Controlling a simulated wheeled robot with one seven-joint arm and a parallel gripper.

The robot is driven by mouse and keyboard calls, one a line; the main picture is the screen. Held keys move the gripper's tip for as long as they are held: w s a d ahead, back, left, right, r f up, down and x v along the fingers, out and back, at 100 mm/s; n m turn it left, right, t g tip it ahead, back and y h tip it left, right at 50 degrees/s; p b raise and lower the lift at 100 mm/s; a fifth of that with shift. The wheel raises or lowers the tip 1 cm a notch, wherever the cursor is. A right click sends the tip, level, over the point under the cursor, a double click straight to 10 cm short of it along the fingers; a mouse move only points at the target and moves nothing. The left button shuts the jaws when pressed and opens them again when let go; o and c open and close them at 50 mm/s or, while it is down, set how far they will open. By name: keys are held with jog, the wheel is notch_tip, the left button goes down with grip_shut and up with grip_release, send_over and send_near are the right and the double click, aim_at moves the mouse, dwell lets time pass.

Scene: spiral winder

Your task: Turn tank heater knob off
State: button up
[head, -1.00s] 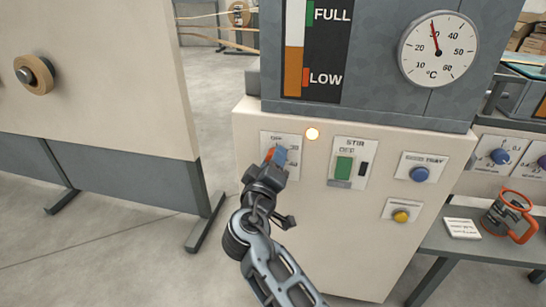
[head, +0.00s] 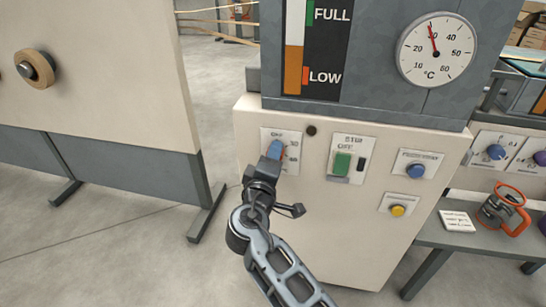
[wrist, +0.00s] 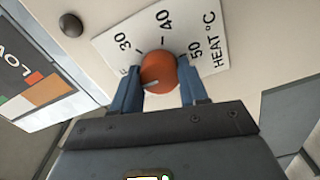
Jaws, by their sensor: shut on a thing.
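The tank heater knob (wrist: 160,69) is round and orange, on a white HEAT °C plate (wrist: 108,39) marked 30, 40 and 50. A grey mark shows low on the knob's face; the OFF label is mostly hidden in the wrist view. My gripper (wrist: 160,88) is shut on the knob, with one blue finger on each side. In the head view my gripper (head: 276,151) covers the knob against the plate (head: 293,138). The indicator lamp (head: 311,130) above the plate is dark, and it also shows in the wrist view (wrist: 70,25).
The green STIR switch (head: 342,163) is right of the heater plate. A blue knob (head: 415,171) and a yellow button (head: 398,211) are farther right. The temperature dial (head: 435,49) above reads about 30. A bench with an orange-handled jug (head: 500,210) stands at the right.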

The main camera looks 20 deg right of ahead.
jog(key=o, duration=1.1)
jog(key=shift+c, duration=0.2)
jog(key=v, duration=0.8)
jog(key=shift+p, duration=0.4)
